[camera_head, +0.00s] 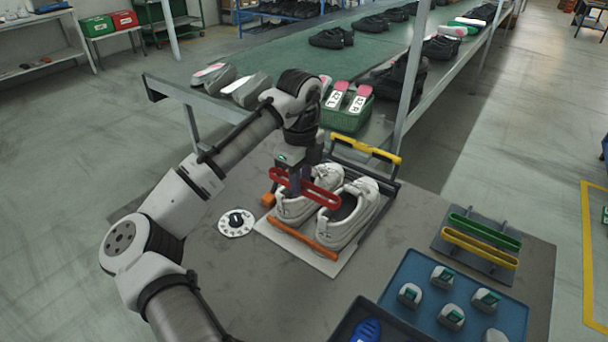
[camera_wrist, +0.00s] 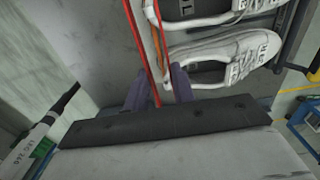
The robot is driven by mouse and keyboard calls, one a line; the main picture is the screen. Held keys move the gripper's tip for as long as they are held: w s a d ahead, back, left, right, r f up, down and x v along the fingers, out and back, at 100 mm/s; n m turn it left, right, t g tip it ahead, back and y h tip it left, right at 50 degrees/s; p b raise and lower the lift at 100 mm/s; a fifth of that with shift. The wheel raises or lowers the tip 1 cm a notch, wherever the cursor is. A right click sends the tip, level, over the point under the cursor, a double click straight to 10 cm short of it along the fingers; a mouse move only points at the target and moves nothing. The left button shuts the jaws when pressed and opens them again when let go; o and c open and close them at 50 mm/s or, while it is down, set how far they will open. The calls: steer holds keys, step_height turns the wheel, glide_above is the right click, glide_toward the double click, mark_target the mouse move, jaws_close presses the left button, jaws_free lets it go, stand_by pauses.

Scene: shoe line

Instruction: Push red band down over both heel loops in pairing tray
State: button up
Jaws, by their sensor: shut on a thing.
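A pair of white shoes (camera_head: 357,214) stands side by side in the pairing tray (camera_head: 328,266) on the grey table, toes toward the back; they also show in the wrist view (camera_wrist: 225,50). The red band (camera_head: 320,194) is a long narrow loop lying crosswise at the heel-side openings of the shoes. It seems to be above them, but I cannot tell whether it touches. My gripper (camera_head: 296,186) is shut on the band near its left part, pointing down. In the wrist view the band (camera_wrist: 156,40) runs up from between the fingers. The heel loops are not clearly visible.
An orange bar (camera_head: 302,236) crosses the tray front; a yellow-handled bar (camera_head: 366,149) stands behind. A dial (camera_head: 236,222) is left. A rack (camera_head: 476,246) with green and yellow bands and a blue tray (camera_head: 410,266) are right. A green basket (camera_head: 346,119) stands behind.

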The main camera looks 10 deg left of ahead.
steer(key=shift+f+b, duration=1.8)
steer(key=shift+f, duration=0.65)
steer(key=shift+f, duration=0.6)
steer(key=o, duration=1)
steer(key=shift+o, duration=0.2)
steer(key=shift+r, duration=0.1)
step_height(320, 180, up, 9)
steer(key=p, duration=0.7)
